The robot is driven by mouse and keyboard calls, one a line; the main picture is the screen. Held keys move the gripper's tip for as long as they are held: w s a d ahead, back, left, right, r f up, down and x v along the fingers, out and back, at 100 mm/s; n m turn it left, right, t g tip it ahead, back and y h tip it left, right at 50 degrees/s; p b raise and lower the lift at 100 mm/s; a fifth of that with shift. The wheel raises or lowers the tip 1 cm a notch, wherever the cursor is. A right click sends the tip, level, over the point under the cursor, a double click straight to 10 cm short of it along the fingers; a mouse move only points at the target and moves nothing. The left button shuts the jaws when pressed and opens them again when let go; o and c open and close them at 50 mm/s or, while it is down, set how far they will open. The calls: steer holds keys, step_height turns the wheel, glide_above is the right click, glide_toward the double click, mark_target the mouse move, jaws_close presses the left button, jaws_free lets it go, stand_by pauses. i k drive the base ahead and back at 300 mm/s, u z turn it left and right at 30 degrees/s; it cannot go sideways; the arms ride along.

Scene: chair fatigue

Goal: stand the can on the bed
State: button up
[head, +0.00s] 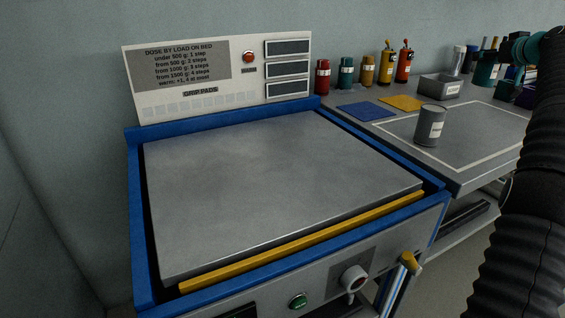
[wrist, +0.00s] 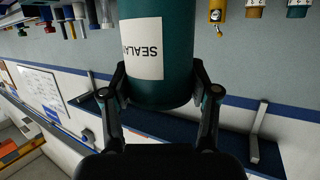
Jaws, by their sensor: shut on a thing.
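My gripper (wrist: 158,85) is shut on a teal can (wrist: 182,50) with a white label in the wrist view. The label's letters appear upside down and read "SEALA…", with the rest turned out of sight. The can's far end is cut off by the picture edge. The bed (head: 270,180) is a flat grey plate in a blue frame in the head view, with nothing on it. My gripper and the held can cannot be clearly made out in the head view. A separate grey can (head: 431,126) with a white label stands on the bench right of the bed.
A yellow bar (head: 310,240) runs along the bed's front edge. A sign panel (head: 220,75) rises behind it. Red, teal and yellow bottles (head: 346,72) line the bench's back.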

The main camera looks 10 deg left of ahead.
mark_target(288, 185)
steer(key=k, duration=1.2)
steer(key=u, duration=1.5)
